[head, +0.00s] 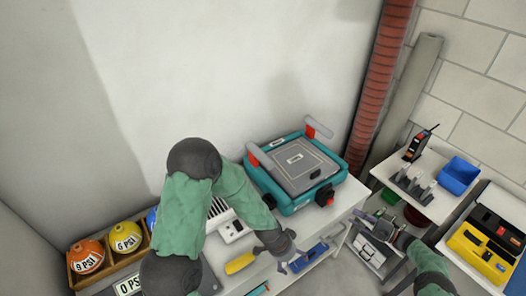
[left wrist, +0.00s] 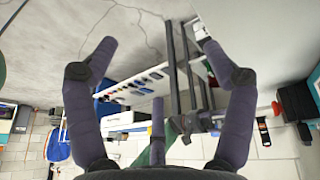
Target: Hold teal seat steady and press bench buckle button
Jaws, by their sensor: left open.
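The teal seat (head: 296,172) with a grey padded top and two red-ended handles sits on the white bench near the wall. A dark buckle with a red part (head: 325,195) is on its front right corner. My left gripper (head: 290,262) is in front of the seat and apart from it, near the bench's front edge. In the left wrist view its fingers (left wrist: 155,55) are spread wide with nothing between them; the seat cannot be made out there. My right gripper (head: 388,231) is to the right of the bench, in front of the shelving, small and cluttered; its jaws are unclear.
The bench (head: 346,196) also carries a yellow-handled tool (head: 240,263) and a white vented box (head: 231,230). A wooden crate with orange and yellow balls (head: 107,250) is at left. At right are a shelf with a blue bin (head: 459,175) and a yellow case (head: 484,249).

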